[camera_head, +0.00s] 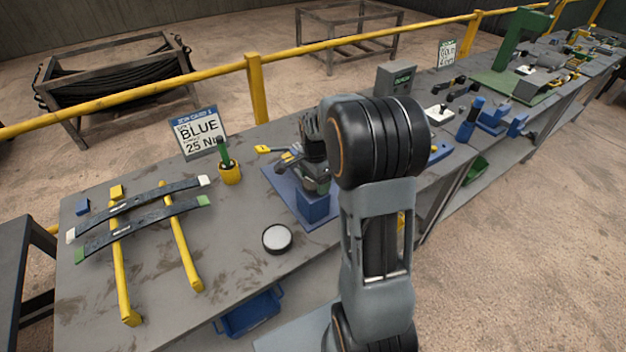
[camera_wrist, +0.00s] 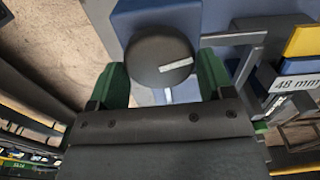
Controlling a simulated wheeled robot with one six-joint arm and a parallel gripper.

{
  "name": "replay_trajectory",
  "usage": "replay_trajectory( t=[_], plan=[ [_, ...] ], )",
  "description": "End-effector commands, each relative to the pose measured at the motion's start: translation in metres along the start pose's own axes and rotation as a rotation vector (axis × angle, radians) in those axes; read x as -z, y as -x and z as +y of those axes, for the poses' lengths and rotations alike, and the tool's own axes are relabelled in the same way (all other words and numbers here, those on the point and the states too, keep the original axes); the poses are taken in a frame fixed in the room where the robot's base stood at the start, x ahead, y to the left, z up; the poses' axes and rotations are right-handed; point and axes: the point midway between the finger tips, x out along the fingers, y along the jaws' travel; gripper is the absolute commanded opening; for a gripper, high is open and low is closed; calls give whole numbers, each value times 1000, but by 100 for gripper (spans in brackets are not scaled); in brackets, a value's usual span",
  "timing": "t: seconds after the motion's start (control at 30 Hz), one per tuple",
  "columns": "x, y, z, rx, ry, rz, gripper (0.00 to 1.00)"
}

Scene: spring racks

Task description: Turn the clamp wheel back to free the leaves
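A dark round knob (camera_wrist: 160,58) with a pale mark, apparently the clamp wheel, is between the green fingers of my gripper (camera_wrist: 160,84) in the wrist view. The fingers flank it closely; whether they press on it I cannot tell. In the head view my gripper (camera_head: 318,180) is over the blue clamp block (camera_head: 313,207), and my arm partly hides the area. Two dark curved leaves, one with white ends (camera_head: 140,207) and one with green ends (camera_head: 145,226), lie across yellow rails (camera_head: 182,240) at the bench's left. Any leaves inside the clamp are hidden.
A sign reading BLUE (camera_head: 200,133), a yellow cup with a green-handled tool (camera_head: 229,173) and a round white-topped tin (camera_head: 277,238) stand nearby on the bench. A 48 mm label (camera_wrist: 295,85) is right of the knob. A yellow railing (camera_head: 190,80) runs behind.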

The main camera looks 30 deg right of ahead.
Motion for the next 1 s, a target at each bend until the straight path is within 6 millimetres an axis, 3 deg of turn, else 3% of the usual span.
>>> replay_trajectory(
  t=[0.27, 0.3, 0.63, 1.0],
  plan=[
    [0, 0, 0, 0, 0, 0, 47],
    [-11, 0, -2, 0, 7, 0, 45],
    [1, 0, 0, -1, 69, 1, 45],
    [3, 0, -2, 2, 377, 5, 45]
  ],
)
